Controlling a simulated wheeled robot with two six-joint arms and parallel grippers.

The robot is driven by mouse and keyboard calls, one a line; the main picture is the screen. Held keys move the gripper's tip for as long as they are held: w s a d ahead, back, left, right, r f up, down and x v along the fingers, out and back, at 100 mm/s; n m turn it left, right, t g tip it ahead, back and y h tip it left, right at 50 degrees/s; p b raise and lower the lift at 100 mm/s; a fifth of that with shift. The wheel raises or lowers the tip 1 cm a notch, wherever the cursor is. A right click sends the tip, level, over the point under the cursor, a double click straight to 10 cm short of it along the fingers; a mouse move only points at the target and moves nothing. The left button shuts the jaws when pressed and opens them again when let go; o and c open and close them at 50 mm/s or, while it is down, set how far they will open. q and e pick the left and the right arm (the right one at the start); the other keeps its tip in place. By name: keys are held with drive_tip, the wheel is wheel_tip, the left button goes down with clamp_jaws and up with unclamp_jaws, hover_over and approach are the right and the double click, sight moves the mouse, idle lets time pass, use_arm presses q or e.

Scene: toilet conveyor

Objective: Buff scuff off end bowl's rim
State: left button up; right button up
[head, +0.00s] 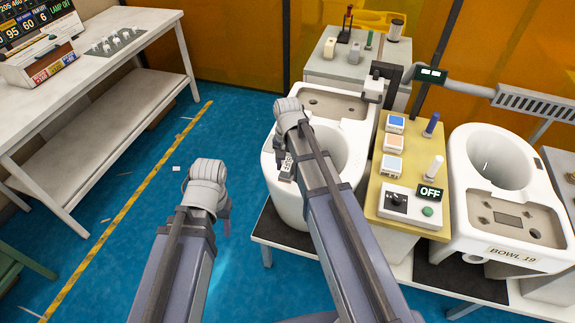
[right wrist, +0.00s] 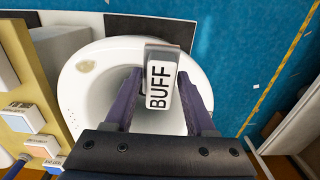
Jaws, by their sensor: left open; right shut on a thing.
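The end bowl (head: 288,205) is the white toilet at the left end of the line. In the right wrist view its rim (right wrist: 75,95) carries a brownish scuff (right wrist: 86,67) at upper left. I cannot see the scuff in the head view. My right gripper (right wrist: 160,92) is shut on a pale block marked BUFF (right wrist: 160,86), over the bowl's opening. The block also shows in the head view (head: 287,168), near the rim's left side; the scuff appears apart from it. My left gripper (head: 224,204) is open and empty, left of the bowl above the floor.
A yellow panel (head: 378,210) with buttons and an OFF display stands right of the bowl. Beyond it is another toilet labelled BOWL 19 (head: 462,210). A grey cabinet (head: 325,68) with tools stands behind. A white bench (head: 130,50) is at left. Blue floor lies open between.

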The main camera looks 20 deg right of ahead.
drive_tip(key=shift+r+p, duration=1.5)
drive_tip(key=shift+r, duration=0.1)
drive_tip(key=shift+f, duration=0.1)
